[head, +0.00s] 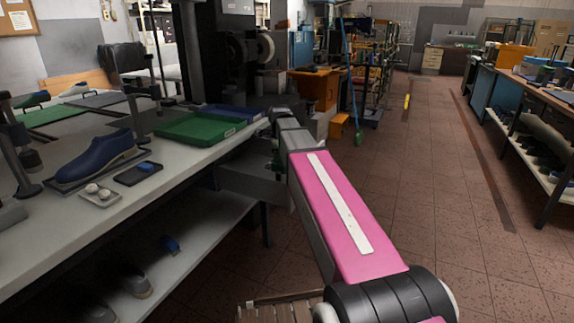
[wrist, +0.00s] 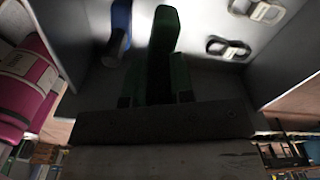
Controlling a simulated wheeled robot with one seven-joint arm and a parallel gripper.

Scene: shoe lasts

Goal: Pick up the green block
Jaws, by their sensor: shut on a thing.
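In the wrist view, the green block (wrist: 165,50) is a long, dark green piece standing out from my gripper (wrist: 157,98). My gripper is shut on its near end, with a short finger on each side. The block's far end lies in front of a pale grey surface; I cannot tell whether they touch. In the head view, my pink arm reaches toward the workbench's right end. My gripper and the block cannot be made out clearly there.
The workbench (head: 215,158) holds a blue shoe last (head: 100,157), a green tray (head: 190,130) and a small dark tray (head: 138,174). Its lower shelf (head: 190,237) holds several dark items. A blue object (wrist: 120,25) is left of the block. Open tiled floor (head: 450,200) lies right.

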